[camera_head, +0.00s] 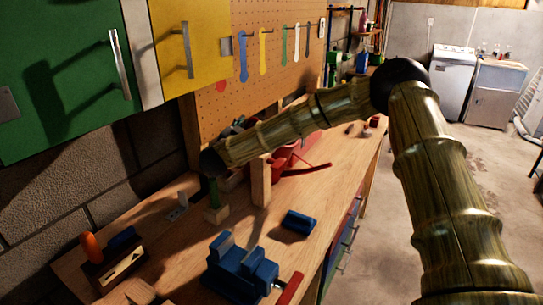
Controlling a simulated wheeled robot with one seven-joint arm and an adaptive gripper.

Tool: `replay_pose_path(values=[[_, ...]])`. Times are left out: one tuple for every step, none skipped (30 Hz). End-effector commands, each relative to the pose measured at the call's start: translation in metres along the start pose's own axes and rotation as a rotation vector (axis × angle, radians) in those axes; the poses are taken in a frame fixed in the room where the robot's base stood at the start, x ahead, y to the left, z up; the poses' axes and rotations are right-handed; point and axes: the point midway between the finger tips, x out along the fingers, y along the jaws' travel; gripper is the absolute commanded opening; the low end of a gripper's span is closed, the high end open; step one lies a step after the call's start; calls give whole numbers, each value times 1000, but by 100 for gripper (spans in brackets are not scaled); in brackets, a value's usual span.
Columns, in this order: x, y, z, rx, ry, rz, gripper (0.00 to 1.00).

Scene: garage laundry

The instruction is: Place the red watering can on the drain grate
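A red object (284,163) lies on the workbench, partly hidden behind my forearm, with a thin red part reaching right. It may be the red watering can, but I cannot tell for sure. No drain grate can be made out. My bamboo-textured arm comes up from the lower right, bends at a dark elbow and reaches left over the bench to a dark joint. No gripper fingers can be made out beyond that joint.
The wooden workbench (338,170) holds a blue vise (240,270), a small blue block (299,222) and a wooden post (260,182). Tools hang on the pegboard (285,80). A white washing machine (453,82) stands at the back right. Concrete floor (375,240) lies open right of the bench.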

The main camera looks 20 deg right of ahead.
Motion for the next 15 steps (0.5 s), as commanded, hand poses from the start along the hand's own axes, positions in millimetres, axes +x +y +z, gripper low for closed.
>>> replay_pose_path(values=[[1, 0, 0, 0, 0, 0, 40], [1, 0, 0, 0, 0, 0, 40], [1, 0, 0, 0, 0, 0, 40], [1, 0, 0, 0, 0, 0, 40], [1, 0, 0, 0, 0, 0, 40], [1, 0, 0, 0, 0, 0, 40], [1, 0, 0, 0, 0, 0, 36], [1, 0, 0, 0, 0, 0, 31], [1, 0, 0, 0, 0, 0, 24], [1, 0, 0, 0, 0, 0, 18], [1, 0, 0, 0, 0, 0, 13], [1, 0, 0, 0, 0, 0, 5], [1, 0, 0, 0, 0, 0, 0], [1, 0, 0, 0, 0, 0, 0], [1, 0, 0, 0, 0, 0, 0]])
